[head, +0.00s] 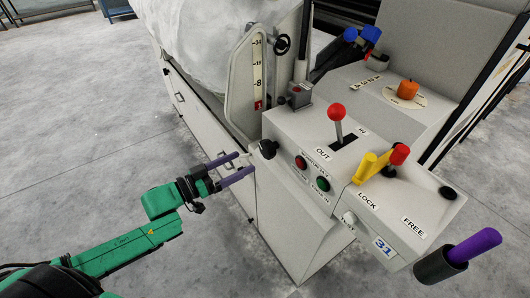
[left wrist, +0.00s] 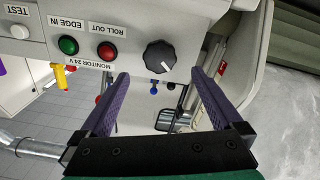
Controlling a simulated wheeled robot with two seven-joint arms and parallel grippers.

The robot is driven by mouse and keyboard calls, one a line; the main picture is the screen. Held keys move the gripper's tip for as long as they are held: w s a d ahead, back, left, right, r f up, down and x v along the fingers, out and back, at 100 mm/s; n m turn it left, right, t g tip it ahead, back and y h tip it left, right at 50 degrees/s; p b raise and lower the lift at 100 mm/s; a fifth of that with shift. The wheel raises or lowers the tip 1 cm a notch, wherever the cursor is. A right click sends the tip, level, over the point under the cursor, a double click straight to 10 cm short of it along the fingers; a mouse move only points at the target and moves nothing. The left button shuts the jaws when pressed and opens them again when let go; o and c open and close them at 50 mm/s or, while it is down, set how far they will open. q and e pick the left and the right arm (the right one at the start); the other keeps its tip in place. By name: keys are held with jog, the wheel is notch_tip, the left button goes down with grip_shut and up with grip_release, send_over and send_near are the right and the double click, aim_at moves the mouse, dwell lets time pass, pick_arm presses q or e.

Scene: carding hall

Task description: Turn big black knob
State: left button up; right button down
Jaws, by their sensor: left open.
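The big black knob (head: 267,149) sits on the machine's front panel, at its left end. In the left wrist view the knob (left wrist: 159,56) is round with a ribbed edge and a white pointer mark. My left gripper (head: 243,163) is open, with its purple fingers pointing at the panel just left of the knob. In the left wrist view the fingertips of my left gripper (left wrist: 160,76) stand on either side of the knob's line, with a gap between them and nothing held. The knob appears in front of the tips, not between them. My right gripper is not in view.
Red (head: 301,162) and green (head: 322,184) buttons sit right of the knob. A red-balled lever (head: 337,112), a yellow handle (head: 371,166) and an orange knob (head: 408,89) stand on top. A purple rod (head: 475,245) projects at the lower right. Open floor (head: 80,140) lies left.

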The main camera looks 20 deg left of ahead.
aim_at(263, 151)
pick_arm(q)
jog(key=b+x, duration=0.1)
jog(key=x, duration=0.8)
jog(key=c, duration=1.3)
